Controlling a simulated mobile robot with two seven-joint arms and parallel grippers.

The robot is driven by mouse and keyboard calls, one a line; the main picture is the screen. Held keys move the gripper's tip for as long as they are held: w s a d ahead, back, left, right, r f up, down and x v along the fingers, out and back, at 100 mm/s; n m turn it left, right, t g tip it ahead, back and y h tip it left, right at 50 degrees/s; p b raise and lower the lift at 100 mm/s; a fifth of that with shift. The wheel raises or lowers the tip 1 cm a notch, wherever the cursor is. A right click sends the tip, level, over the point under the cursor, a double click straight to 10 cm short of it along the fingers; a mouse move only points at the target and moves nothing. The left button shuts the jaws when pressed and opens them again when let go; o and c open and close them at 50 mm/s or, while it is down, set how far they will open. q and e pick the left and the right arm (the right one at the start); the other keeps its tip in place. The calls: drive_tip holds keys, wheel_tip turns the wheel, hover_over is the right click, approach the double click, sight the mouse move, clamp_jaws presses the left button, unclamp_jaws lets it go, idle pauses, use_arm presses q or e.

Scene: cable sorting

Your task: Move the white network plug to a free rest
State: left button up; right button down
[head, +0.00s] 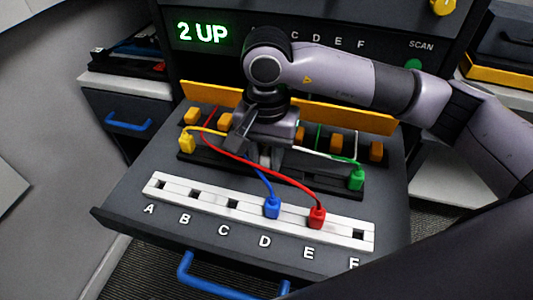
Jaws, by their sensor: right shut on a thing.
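My right gripper (264,155) reaches down from the right arm over the middle of the dark rest rail (318,176). It is shut, and a white cable (318,153) runs from beside it toward the right. The white network plug itself is hidden by the gripper; the cable suggests it is between the jaws. A yellow plug (187,143) sits at the rail's left end and a green plug (357,180) at its right end. The rail's middle is partly hidden behind the gripper. My left gripper is not in view.
In front, a white socket strip (215,197) lettered A to F holds a blue plug (272,208) at D and a red plug (317,217) at E. A, B, C and F look empty. Red and blue cables cross near the gripper. Behind stand orange blocks (225,120) and a yellow bar (340,114).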

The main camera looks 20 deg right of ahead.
idle(0.3)
drive_tip(key=shift+c, duration=1.4)
unclamp_jaws()
drive_tip(key=shift+r+p, duration=1.65)
drive_tip(key=shift+r, duration=1.85)
